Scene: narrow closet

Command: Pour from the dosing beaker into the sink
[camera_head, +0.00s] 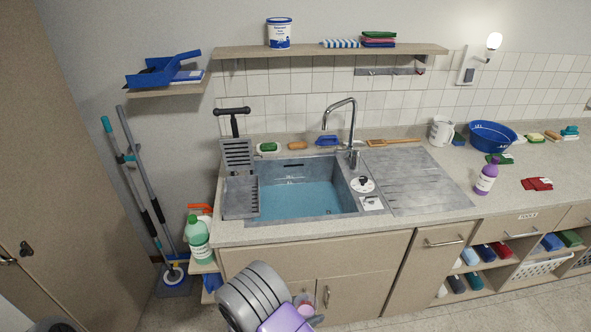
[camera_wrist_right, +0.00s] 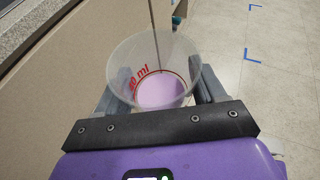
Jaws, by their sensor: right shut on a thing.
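The dosing beaker (camera_wrist_right: 150,62) is a clear, open-topped cup with red lettering ending in "ml", a red line and pinkish-purple liquid at its bottom. My right gripper (camera_wrist_right: 165,85) is shut on it, with a finger on each side. In the head view the beaker (camera_head: 304,299) shows small and partly hidden behind my right gripper (camera_head: 306,308), low in front of the cabinet doors and below the counter edge. The sink (camera_head: 300,190) is a grey basin set into the counter, with blue water in it, above and beyond the beaker. My left gripper is out of view.
A tall faucet (camera_head: 350,130) stands behind the sink. The ribbed drainboard (camera_head: 420,180) on the right is clear. A purple bottle (camera_head: 486,179) stands farther right. A green bottle (camera_head: 198,240) stands left of the cabinet.

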